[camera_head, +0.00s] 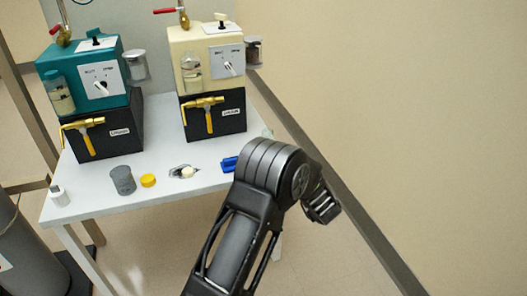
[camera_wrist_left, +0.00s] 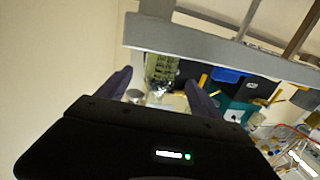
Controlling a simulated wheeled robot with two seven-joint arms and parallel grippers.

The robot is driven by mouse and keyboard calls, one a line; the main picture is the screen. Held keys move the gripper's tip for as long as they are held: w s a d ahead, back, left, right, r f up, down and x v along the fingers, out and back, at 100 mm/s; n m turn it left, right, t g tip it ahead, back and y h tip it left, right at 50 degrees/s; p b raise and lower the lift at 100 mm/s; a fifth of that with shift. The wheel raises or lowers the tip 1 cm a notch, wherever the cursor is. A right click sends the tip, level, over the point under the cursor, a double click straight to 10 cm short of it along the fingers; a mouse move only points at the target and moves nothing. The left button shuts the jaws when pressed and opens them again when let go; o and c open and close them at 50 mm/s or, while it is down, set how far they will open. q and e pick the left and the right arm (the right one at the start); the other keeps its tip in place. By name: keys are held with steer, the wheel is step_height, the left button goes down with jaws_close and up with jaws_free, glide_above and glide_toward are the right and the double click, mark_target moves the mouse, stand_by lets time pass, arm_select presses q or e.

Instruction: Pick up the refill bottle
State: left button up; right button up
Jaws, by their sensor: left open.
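In the left wrist view, which looks upside down, a greenish see-through bottle (camera_wrist_left: 160,66) with dark markings shows between my two fingers, beyond their tips. I take it for the refill bottle. It appears to be near the edge of the table (camera_wrist_left: 200,45). My left gripper (camera_wrist_left: 158,80) is open, and I see nothing gripped. In the head view, my arm covers the table's front right corner, and I cannot pick out this bottle there. The gripper end (camera_head: 320,205) shows dark at the right of the table, its fingers unclear.
On the table (camera_head: 90,205) stand a teal machine (camera_head: 85,62) and a cream machine (camera_head: 185,50), with jars at their sides. A grey cup (camera_head: 122,180), yellow lid (camera_head: 148,181), small white bottle (camera_head: 59,195) and blue object (camera_head: 229,164) lie along the front.

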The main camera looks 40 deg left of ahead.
arm_select(q)
steer(key=shift+b+x, duration=0.3)
steer(key=shift+x, duration=0.65)
steer(key=shift+w+a, duration=0.1)
steer(key=shift+a, duration=0.15)
steer(key=shift+w+a+b, duration=0.2)
steer(key=shift+a+b, duration=0.15)
steer(key=shift+a, duration=0.15)
steer(key=b+x, duration=0.1)
steer(key=x, duration=0.2)
steer(key=shift+a, duration=0.3)
steer(key=shift+w+a+r, duration=0.1)
steer(key=shift+w+a, duration=0.15)
steer(key=shift+c, duration=0.6)
